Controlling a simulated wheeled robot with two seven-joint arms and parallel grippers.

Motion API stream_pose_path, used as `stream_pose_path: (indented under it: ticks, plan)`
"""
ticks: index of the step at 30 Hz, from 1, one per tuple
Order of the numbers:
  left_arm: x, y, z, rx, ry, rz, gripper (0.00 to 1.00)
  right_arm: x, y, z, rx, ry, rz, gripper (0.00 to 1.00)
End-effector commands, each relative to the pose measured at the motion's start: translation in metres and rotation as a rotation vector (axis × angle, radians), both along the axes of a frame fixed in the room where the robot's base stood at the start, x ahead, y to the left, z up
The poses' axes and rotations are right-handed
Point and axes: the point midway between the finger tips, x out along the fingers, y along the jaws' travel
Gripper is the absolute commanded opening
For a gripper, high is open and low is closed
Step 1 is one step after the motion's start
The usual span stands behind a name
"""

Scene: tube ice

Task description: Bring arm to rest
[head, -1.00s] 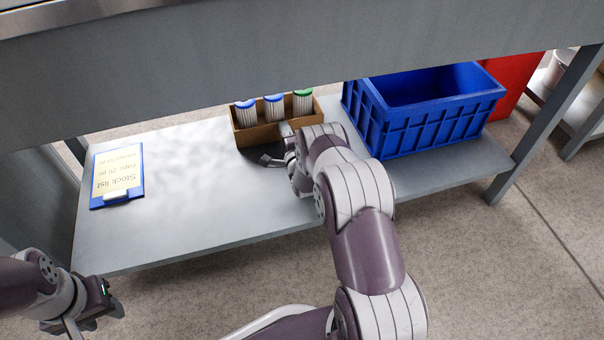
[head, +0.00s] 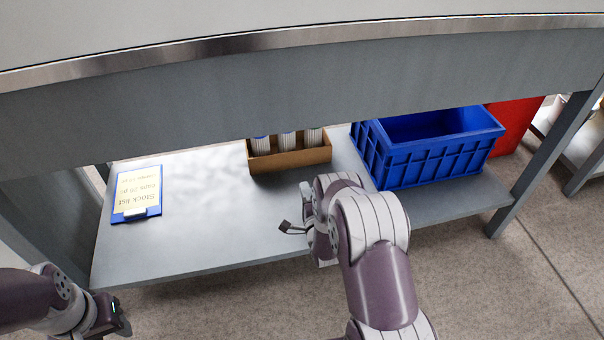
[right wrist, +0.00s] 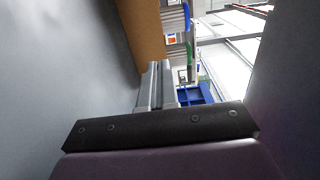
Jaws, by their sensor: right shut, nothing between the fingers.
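My right arm reaches over the front of the lower shelf in the head view. Its gripper (head: 288,228) is shut and empty, pointing left, in front of the cardboard box and apart from it. In the right wrist view the shut fingers (right wrist: 158,84) show, with nothing between them. My left gripper (head: 115,318) is at the lower left of the head view, in front of the shelf; whether its jaws are open cannot be made out.
The cardboard box (head: 290,160) holds several white tubes (head: 287,142), their tops hidden by the upper table (head: 230,105). A blue crate (head: 430,162) stands right of it. A clipboard (head: 137,192) lies at left on the grey shelf (head: 205,225). The shelf between clipboard and box is clear.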

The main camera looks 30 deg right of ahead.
Motion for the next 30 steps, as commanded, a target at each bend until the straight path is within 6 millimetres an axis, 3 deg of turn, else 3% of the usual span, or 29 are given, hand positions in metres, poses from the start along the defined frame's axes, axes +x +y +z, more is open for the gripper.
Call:
stream_pose_path:
  ticks: [8,11,14,15,17,19,21,24,30]
  plan:
    - [0.000,0.000,0.002,0.000,0.001,0.000,0.43,-0.007,0.002,-0.001,0.000,-0.001,0.000,0.00]
    - [0.000,0.000,0.003,0.000,0.001,0.000,0.43,0.004,0.003,0.008,-0.041,0.048,0.009,0.00]
    - [0.000,0.000,0.003,0.000,0.001,0.000,0.43,0.032,0.017,0.041,-0.209,0.251,0.065,0.00]
    - [0.000,0.000,0.003,0.000,0.001,0.000,0.43,0.039,0.027,0.062,-0.314,0.371,0.116,0.00]
    - [0.000,0.000,0.003,0.000,0.001,0.000,0.43,0.031,0.047,0.092,-0.478,0.561,0.221,0.00]
    - [0.000,0.000,0.003,0.000,0.000,0.000,0.43,0.001,0.072,0.125,-0.664,0.756,0.378,0.00]
    - [0.000,0.000,0.002,0.000,0.001,0.000,0.43,-0.045,0.093,0.152,-0.822,0.913,0.551,0.00]
    - [0.000,0.000,0.002,0.000,0.000,0.000,0.43,-0.107,0.113,0.176,-0.979,1.049,0.764,0.00]
    - [0.000,0.000,0.002,0.000,0.000,0.000,0.43,-0.221,0.135,0.204,-1.187,1.187,1.140,0.00]
